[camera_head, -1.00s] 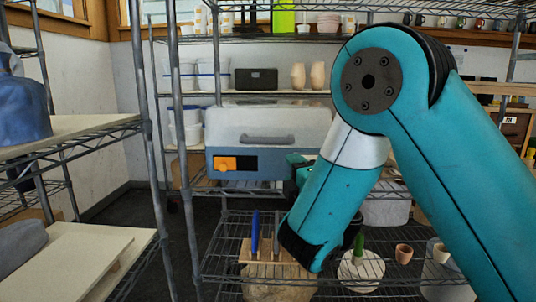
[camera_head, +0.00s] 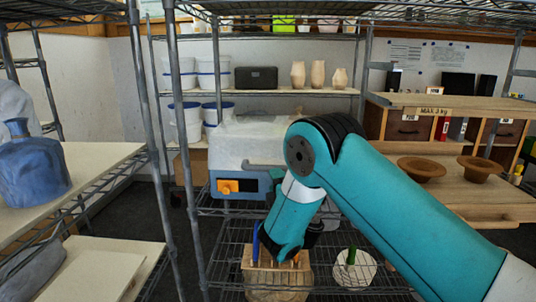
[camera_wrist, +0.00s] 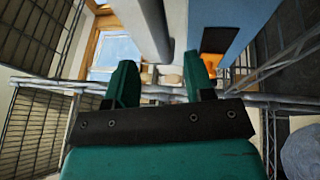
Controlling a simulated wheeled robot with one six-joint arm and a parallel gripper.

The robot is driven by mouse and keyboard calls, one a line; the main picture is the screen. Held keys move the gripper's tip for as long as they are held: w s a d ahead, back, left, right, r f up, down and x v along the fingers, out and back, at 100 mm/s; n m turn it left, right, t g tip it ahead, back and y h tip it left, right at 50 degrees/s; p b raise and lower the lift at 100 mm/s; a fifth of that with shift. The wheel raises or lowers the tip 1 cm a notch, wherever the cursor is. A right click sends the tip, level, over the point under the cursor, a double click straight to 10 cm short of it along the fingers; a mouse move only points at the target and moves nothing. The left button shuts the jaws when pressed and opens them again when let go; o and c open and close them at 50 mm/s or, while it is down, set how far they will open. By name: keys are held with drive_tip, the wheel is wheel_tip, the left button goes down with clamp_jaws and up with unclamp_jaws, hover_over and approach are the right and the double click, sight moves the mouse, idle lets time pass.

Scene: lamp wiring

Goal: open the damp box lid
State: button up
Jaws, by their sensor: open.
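The damp box has a blue base (camera_head: 256,188) with an orange panel (camera_head: 229,186) on its front, and stands on the middle rack's shelf. Its whitish lid (camera_head: 248,135) looks down on the base, with a grey handle (camera_head: 262,164) along the front. My arm covers the box's right part and hides my gripper in the head view. In the wrist view my gripper (camera_wrist: 160,82) is open, its two green fingers apart. A grey bar, seemingly the handle (camera_wrist: 146,25), runs down toward the gap between them. I cannot tell if they touch it. The blue base (camera_wrist: 232,20) is at upper right.
A wooden holder with blue and brown tools (camera_head: 258,252) and a pale pot with a cactus (camera_head: 355,270) sit on the lower wire shelf. White tubs (camera_head: 187,122) stand behind the box. A left rack holds a blue jar (camera_head: 35,165). Wooden shelving (camera_head: 440,180) is at right.

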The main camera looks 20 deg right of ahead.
sight(270, 167)
drive_tip(key=w+r+p, duration=0.1)
drive_tip(key=p, duration=0.5)
drive_tip(key=shift+w+p, duration=0.25)
drive_tip(key=shift+p, duration=0.1)
drive_tip(key=p, duration=0.2)
drive_tip(key=shift+w+p, duration=0.15)
drive_tip(key=shift+p, duration=0.25)
drive_tip(key=p+x, duration=0.4)
drive_tip(key=shift+w+d+f, duration=0.15)
drive_tip(key=shift+w+f, duration=0.15)
drive_tip(key=shift+w+a+p, duration=0.2)
drive_tip(key=shift+w+p, duration=0.3)
drive_tip(key=shift+c, duration=0.3)
